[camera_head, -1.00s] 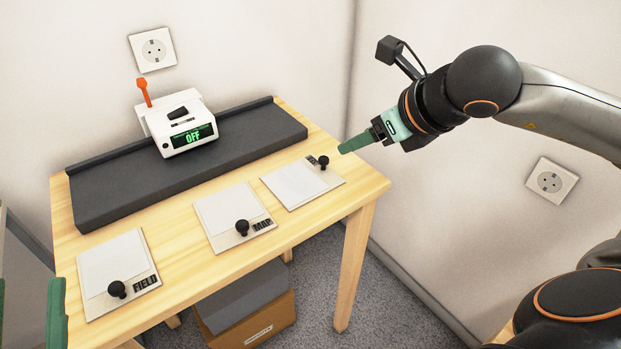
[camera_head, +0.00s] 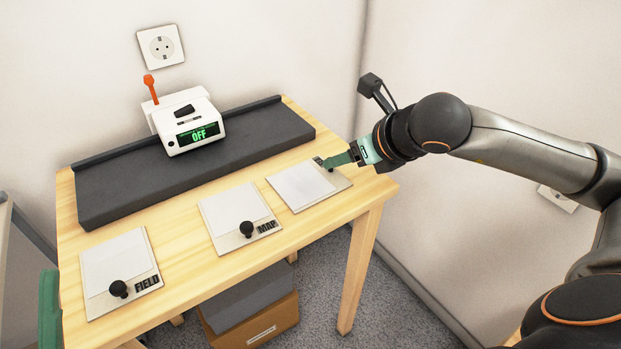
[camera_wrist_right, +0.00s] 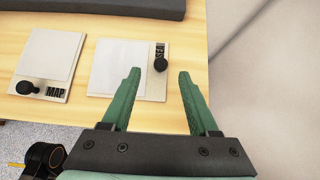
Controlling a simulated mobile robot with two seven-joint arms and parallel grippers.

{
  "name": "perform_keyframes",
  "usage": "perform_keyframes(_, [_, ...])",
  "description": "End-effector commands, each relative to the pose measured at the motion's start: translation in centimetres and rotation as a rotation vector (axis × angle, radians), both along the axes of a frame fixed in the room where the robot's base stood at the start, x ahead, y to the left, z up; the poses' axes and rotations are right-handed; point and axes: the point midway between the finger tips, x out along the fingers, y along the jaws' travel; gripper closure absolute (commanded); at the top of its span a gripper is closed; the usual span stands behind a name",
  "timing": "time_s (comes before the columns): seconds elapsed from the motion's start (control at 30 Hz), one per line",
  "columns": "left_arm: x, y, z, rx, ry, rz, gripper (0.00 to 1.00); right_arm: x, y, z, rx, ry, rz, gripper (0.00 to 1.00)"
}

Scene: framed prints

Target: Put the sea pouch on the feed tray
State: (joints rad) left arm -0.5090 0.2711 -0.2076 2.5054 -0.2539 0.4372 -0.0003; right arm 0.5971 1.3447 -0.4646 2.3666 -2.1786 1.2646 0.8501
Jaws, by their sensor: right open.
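The sea pouch (camera_head: 299,188) is a flat white sheet on a pale plate with a black knob and a dark label. It lies on the table's right end; the wrist view also shows it (camera_wrist_right: 117,68). My right gripper (camera_head: 326,163) is open and empty over the pouch's labelled edge. In the wrist view its green fingertips (camera_wrist_right: 159,74) stand to either side of the knob (camera_wrist_right: 160,64), apparently without contact. The dark grey feed tray (camera_head: 120,192) lies along the back of the table. A green part of my left gripper (camera_head: 50,310) shows at the left edge; its opening is hidden.
The map pouch (camera_head: 232,208) and the field pouch (camera_head: 110,262) lie left of the sea pouch. A box (camera_head: 262,318) sits under the table. A wall rises at right.

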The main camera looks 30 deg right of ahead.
Motion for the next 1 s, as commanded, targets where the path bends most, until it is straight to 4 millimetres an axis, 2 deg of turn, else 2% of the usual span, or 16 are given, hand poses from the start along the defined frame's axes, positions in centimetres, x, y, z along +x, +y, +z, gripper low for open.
perform_keyframes(0.3, [-0.3,0.0,0.0,-0.004,-0.016,-0.005,0.5,3.1,0.2,-3.1,0.003,0.001,0.002,0.4])
perform_keyframes(0.57, [-0.3,0.0,0.0,-0.005,-0.014,-0.006,0.5,3.4,0.1,-3.3,0.0,0.0,0.001,0.4])
perform_keyframes(1.0, [-0.3,-0.1,0.1,0.0,-0.016,-0.008,0.5,3.3,0.2,-3.3,0.001,0.001,0.002,0.87])
